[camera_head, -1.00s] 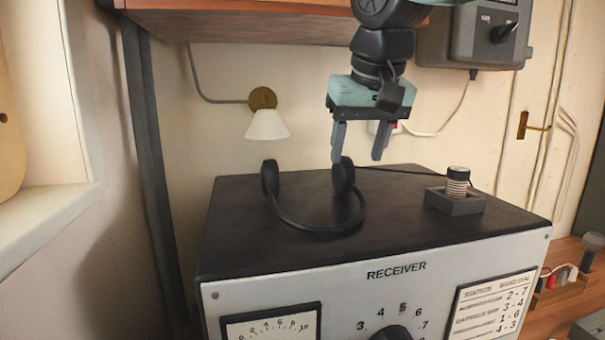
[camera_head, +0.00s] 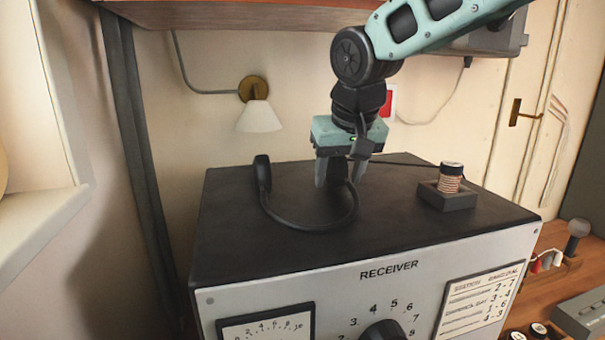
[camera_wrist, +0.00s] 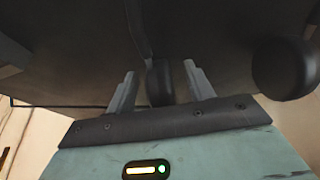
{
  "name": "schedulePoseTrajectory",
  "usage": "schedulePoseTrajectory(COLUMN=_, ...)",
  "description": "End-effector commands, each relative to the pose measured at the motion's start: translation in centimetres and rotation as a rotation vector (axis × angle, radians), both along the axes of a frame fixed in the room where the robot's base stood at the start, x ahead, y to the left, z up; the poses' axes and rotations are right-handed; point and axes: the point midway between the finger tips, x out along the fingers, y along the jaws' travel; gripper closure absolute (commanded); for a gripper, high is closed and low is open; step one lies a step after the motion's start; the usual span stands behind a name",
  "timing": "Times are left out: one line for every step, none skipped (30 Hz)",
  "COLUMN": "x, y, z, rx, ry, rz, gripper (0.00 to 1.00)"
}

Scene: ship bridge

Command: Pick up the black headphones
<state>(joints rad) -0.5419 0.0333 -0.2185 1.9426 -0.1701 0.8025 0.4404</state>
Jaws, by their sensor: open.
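The black headphones (camera_head: 304,226) lie on the dark top of the receiver (camera_head: 225,245), with the headband curving toward the front edge. The left ear cup (camera_head: 262,172) stands clear of my gripper. My gripper (camera_head: 338,182) points down over the right ear cup, which it mostly hides in the head view. In the wrist view, that ear cup (camera_wrist: 160,82) sits between the two open fingers (camera_wrist: 158,88), with small gaps on both sides. The other ear cup (camera_wrist: 284,69) shows at the right of the wrist view.
A small dark holder (camera_head: 447,197) with a copper-coloured coil (camera_head: 451,177) stands on the receiver's right side. A wall lamp (camera_head: 258,115) hangs behind. A wooden shelf (camera_head: 240,14) overhangs at the top. A dark cable (camera_head: 405,163) runs along the back.

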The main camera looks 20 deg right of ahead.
Motion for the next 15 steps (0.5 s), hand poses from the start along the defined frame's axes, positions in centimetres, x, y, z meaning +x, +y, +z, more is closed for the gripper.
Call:
schedulePoseTrajectory(x=0.0, y=0.0, z=0.0, rx=0.0, ry=0.0, rz=0.0, gripper=0.47)
schedulePoseTrajectory(x=0.0, y=0.0, z=0.01, rx=0.0, ry=0.0, rz=0.0, gripper=0.47)
schedulePoseTrajectory(x=0.0, y=0.0, z=0.01, rx=0.0, ry=0.0, rz=0.0, gripper=0.58)
schedulePoseTrajectory(x=0.0, y=0.0, z=0.02, rx=0.0, ry=0.0, rz=0.0, gripper=0.67)
schedulePoseTrajectory(x=0.0, y=0.0, z=0.02, rx=0.0, ry=0.0, rz=0.0, gripper=0.75)
schedulePoseTrajectory(x=0.0, y=-0.01, z=0.02, rx=0.0, ry=0.0, rz=0.0, gripper=0.86)
schedulePoseTrajectory(x=0.0, y=-0.01, z=0.03, rx=0.0, ry=0.0, rz=0.0, gripper=0.9)
schedulePoseTrajectory(x=0.0, y=-0.01, z=0.03, rx=0.0, ry=-0.001, rz=0.0, gripper=0.9)
schedulePoseTrajectory(x=-0.01, y=-0.01, z=0.04, rx=0.0, ry=-0.001, rz=0.0, gripper=0.89)
schedulePoseTrajectory(x=0.01, y=0.0, z=0.1, rx=0.001, ry=-0.002, rz=-0.001, gripper=0.89)
schedulePoseTrajectory(x=0.02, y=0.0, z=0.11, rx=0.001, ry=-0.002, rz=-0.001, gripper=0.89)
schedulePoseTrajectory(x=0.02, y=0.0, z=0.11, rx=0.001, ry=-0.002, rz=-0.001, gripper=0.89)
schedulePoseTrajectory(x=0.02, y=0.0, z=0.12, rx=0.001, ry=-0.002, rz=-0.001, gripper=0.89)
schedulePoseTrajectory(x=0.02, y=0.0, z=0.12, rx=0.001, ry=-0.002, rz=-0.001, gripper=0.89)
schedulePoseTrajectory(x=0.02, y=0.0, z=0.12, rx=0.001, ry=-0.002, rz=-0.001, gripper=0.89)
